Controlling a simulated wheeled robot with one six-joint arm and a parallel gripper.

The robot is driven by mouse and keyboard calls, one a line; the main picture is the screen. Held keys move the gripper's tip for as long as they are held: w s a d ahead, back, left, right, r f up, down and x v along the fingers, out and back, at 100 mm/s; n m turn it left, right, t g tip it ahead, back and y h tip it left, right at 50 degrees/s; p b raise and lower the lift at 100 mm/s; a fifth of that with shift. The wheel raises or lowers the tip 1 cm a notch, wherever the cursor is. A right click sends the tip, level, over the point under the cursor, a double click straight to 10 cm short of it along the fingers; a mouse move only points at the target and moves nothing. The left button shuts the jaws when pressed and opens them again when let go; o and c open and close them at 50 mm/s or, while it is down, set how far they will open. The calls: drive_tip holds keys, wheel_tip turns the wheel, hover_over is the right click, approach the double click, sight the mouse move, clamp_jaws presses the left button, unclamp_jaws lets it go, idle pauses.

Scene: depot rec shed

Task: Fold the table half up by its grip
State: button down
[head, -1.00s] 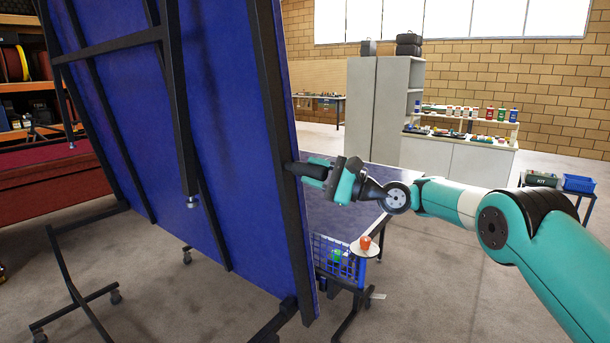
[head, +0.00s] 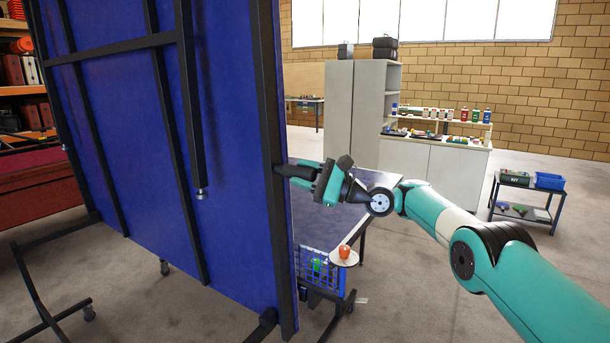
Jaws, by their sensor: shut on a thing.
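The blue table half (head: 230,120) stands steeply raised, close to upright, at the left of the head view. Its underside with black frame bars faces me. My gripper (head: 296,173) is at the right edge of this half, shut on the dark grip (head: 283,171) there; the jaws hide part of the grip. The other table half (head: 330,205) lies flat behind it, partly hidden by the raised half and my arm.
A blue wire basket (head: 318,275) and a small round holder with a red item (head: 344,251) hang at the flat half's near end. Wheeled black legs (head: 45,310) stand at lower left. A cart (head: 522,205) stands at right. Open floor lies between.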

drive_tip(key=c, duration=0.7)
unclamp_jaws()
drive_tip(key=shift+w+r, duration=0.1)
drive_tip(key=shift+r, duration=0.4)
drive_tip(key=shift+c, duration=0.2)
drive_tip(key=shift+f, duration=0.15)
drive_tip(key=shift+d, duration=0.1)
drive_tip(key=shift+d+f, duration=0.3)
drive_tip(key=shift+d, duration=0.05)
drive_tip(key=b+v, duration=1.6)
drive_tip(key=b, duration=1)
drive_tip(key=shift+d, duration=0.3)
